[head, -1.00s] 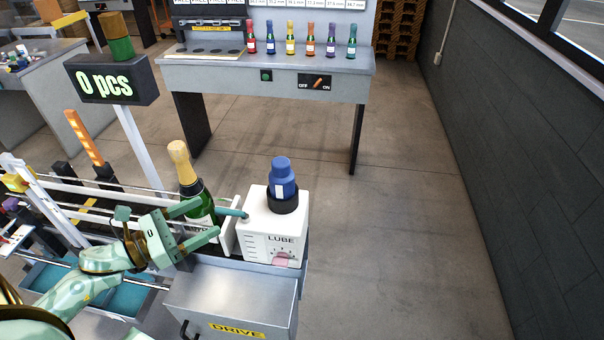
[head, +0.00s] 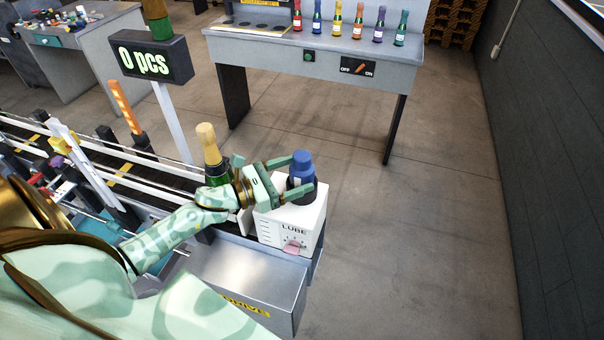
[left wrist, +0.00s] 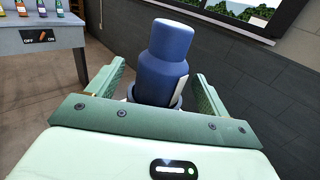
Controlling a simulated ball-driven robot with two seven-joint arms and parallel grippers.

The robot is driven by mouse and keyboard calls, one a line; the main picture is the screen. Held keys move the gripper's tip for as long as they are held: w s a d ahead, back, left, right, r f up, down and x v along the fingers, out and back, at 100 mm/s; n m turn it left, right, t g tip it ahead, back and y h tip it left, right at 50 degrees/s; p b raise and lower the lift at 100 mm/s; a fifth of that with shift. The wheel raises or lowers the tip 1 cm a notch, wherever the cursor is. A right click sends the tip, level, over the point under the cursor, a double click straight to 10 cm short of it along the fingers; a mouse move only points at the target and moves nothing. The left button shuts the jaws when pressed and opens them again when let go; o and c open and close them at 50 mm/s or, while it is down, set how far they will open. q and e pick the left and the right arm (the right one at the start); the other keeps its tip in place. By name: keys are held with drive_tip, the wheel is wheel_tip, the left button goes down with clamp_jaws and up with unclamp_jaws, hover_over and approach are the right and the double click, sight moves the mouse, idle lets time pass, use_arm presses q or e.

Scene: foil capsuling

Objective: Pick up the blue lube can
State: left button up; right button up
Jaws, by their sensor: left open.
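The blue lube can (head: 302,170) stands upright in a dark ring holder on top of the white LUBE box (head: 292,228). In the left wrist view the can (left wrist: 166,62) stands between the two green fingers, with its lower part hidden by the gripper body. My left gripper (head: 292,179) is open, with one finger on each side of the can. A small gap shows between each finger and the can in the left wrist view (left wrist: 160,92). My right gripper is not in view.
A green bottle with a gold top (head: 209,148) stands just left of my left gripper. The metal DRIVE cabinet (head: 250,275) is below. A bench (head: 300,44) with several small coloured bottles stands behind. Floor to the right is clear.

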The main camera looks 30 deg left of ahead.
sight(308, 170)
use_arm(q)
drive_tip(key=p+x, duration=0.1)
drive_tip(key=x, duration=0.3)
drive_tip(key=shift+d, duration=0.15)
drive_tip(key=shift+s, duration=0.1)
drive_tip(key=c, duration=1.1)
